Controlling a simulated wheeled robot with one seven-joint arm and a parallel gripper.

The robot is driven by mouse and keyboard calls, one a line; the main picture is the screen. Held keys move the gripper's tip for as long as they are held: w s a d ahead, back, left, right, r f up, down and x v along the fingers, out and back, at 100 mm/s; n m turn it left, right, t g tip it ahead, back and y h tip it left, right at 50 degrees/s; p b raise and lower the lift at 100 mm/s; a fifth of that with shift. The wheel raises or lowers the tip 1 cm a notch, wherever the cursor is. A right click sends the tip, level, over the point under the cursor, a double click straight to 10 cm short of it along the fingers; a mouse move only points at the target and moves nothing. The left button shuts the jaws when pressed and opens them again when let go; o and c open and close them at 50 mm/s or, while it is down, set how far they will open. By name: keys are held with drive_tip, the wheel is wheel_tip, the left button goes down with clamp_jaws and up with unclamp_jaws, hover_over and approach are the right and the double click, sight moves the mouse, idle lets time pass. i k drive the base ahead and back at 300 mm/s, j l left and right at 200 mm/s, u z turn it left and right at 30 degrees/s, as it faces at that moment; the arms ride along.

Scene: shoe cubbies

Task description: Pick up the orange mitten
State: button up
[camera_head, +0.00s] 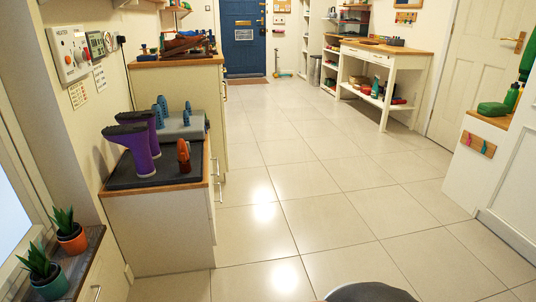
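A small orange-brown upright thing (184,158) stands near the right edge of a dark tray-like top (130,174) on the low white cabinet at left. It may be the orange mitten; it is too small to be sure. A pair of purple boots (140,150) stands just left of it, apart from it. Blue mitten-like shapes (187,113) stand behind it on a grey block (178,127). My gripper is not in view. A dark rounded part of my own body shows at the bottom edge.
Potted plants (70,235) stand on a sill at front left. A second cabinet (180,85) stands behind the first. A white workbench (385,75) is at back right, a white cabinet (465,170) at right. The tiled floor (320,180) between them is clear.

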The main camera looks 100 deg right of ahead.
sight(183, 156)
drive_tip(key=z, duration=2.85)
drive_tip(key=u, duration=5.25)
drive_tip(key=z, duration=4.8)
